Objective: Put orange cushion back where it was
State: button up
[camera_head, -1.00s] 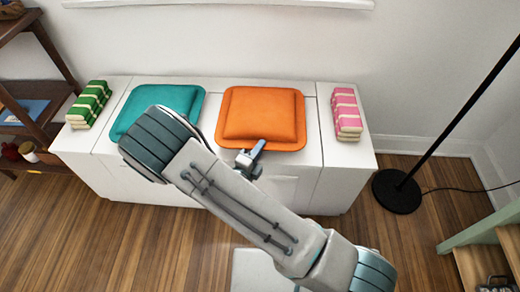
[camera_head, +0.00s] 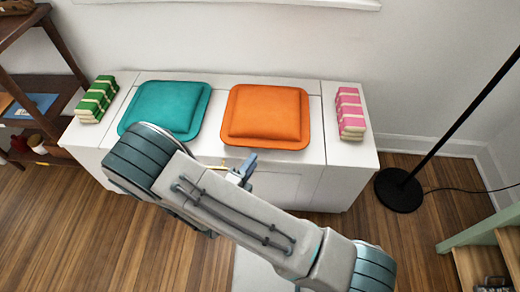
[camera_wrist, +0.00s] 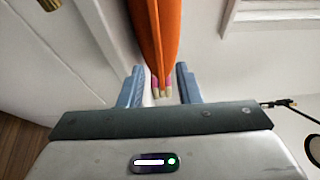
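The orange cushion (camera_head: 266,116) lies flat on top of the white bench (camera_head: 222,90), right of the teal cushion (camera_head: 168,107). In the wrist view the orange cushion (camera_wrist: 157,35) shows edge-on just beyond my fingertips. My gripper (camera_head: 240,168) is at the bench's front side, a little short of the cushion's front edge. In the wrist view my gripper (camera_wrist: 160,80) is open, with its two blue fingers apart and nothing held between them. My forearm hides part of the bench front.
Green striped books (camera_head: 97,99) lie at the bench's left end and pink striped books (camera_head: 350,114) at its right end. A black floor lamp (camera_head: 398,189) stands to the right, a dark wooden shelf (camera_head: 52,45) to the left.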

jog(key=v, duration=0.4)
jog(key=s+d+r+m+g+h, duration=0.1)
jog(key=d+r+m+g+h, duration=0.1)
jog(key=d+r+m+g, duration=0.65)
jog(key=s+d+r+m+g+h, duration=0.1)
jog(key=d+r+m+g, duration=0.2)
jog(key=d+m+g, duration=0.9)
jog(key=s+d+r+m+t+y, duration=0.1)
jog(key=r+m+y, duration=0.4)
jog(key=m, duration=0.9)
jog(key=s+r+m+t+y, duration=0.4)
jog(key=r+m+y, duration=0.2)
jog(key=m, duration=0.8)
jog(key=shift+s+d+t, duration=0.25)
jog(key=shift+d+t, duration=0.1)
jog(key=shift+d, duration=0.05)
jog(key=shift+a, duration=0.1)
